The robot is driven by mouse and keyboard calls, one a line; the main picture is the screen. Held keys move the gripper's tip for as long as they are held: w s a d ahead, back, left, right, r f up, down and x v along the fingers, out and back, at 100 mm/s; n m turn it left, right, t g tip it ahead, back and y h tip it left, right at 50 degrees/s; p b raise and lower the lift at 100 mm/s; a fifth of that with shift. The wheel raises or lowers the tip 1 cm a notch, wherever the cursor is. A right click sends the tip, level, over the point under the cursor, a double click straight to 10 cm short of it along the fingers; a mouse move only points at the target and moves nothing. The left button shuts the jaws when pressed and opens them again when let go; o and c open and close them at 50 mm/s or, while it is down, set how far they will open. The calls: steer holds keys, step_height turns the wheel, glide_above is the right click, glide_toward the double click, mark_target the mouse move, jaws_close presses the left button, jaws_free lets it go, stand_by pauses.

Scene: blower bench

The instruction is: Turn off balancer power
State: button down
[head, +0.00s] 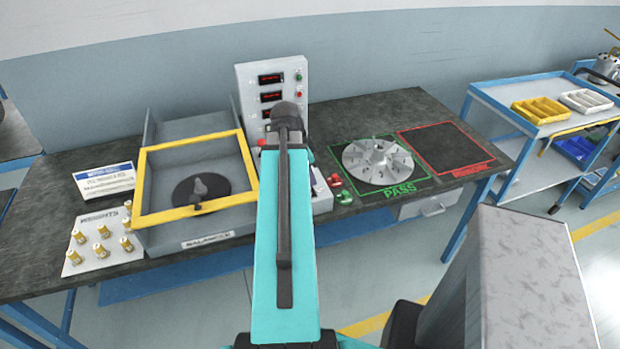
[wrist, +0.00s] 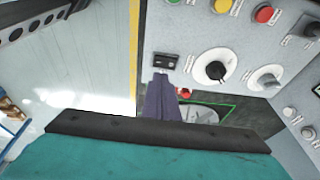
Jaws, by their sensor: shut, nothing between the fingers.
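The balancer (head: 190,235) stands on the bench, with a yellow-framed lid (head: 248,158) over a dark round plate. Its grey control panel (head: 300,72) rises behind my arm, with red displays. In the wrist view the panel face (wrist: 225,38) shows a small black switch block (wrist: 165,61), a black-and-white rotary knob (wrist: 216,71) and green, yellow and red buttons. My gripper (wrist: 160,84) is shut and empty, its tips just below the switch block. Whether they touch it I cannot tell. In the head view my arm hides the gripper and the panel's lower part.
A finned wheel (head: 378,158) lies on the green PASS area. The red-outlined area (head: 445,147) beside it is empty. Brass weights stand on a white board (head: 100,248) at left. A blue cart (head: 515,90) with yellow and white trays stands at right.

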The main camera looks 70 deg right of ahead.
steer(key=shift+r+b, duration=0.3)
steer(key=shift+r, duration=0.5)
steer(key=b+v, duration=0.2)
steer(key=v, duration=0.7)
